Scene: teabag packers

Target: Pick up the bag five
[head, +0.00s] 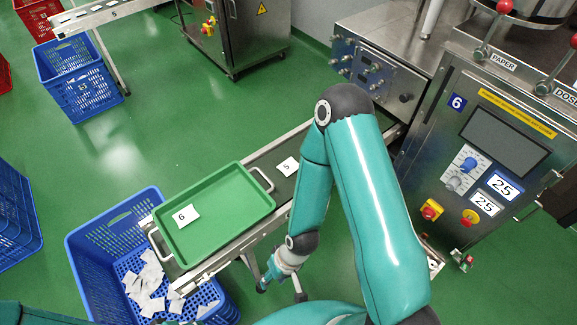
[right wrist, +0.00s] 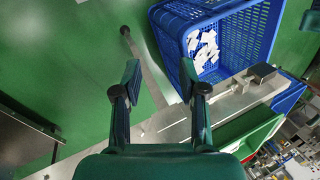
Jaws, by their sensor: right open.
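Bag five (head: 287,166), a small white packet marked 5, lies flat on the conveyor (head: 262,163) just beyond the green tray's far right corner. Bag six (head: 186,215) lies in the green tray (head: 232,177). My right gripper (head: 268,280) hangs beside the conveyor's near side, below and apart from bag five. In the right wrist view its two fingers (right wrist: 163,88) are spread, with nothing between them. Bag five cannot be made out in that view. My left gripper is out of view.
A blue crate (head: 118,213) with several loose white bags stands at the conveyor's end; it also shows in the right wrist view (right wrist: 250,40). The packing machine with panel 6 (head: 505,140) stands at the right. Other crates stand at the left. Green floor is clear at upper middle.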

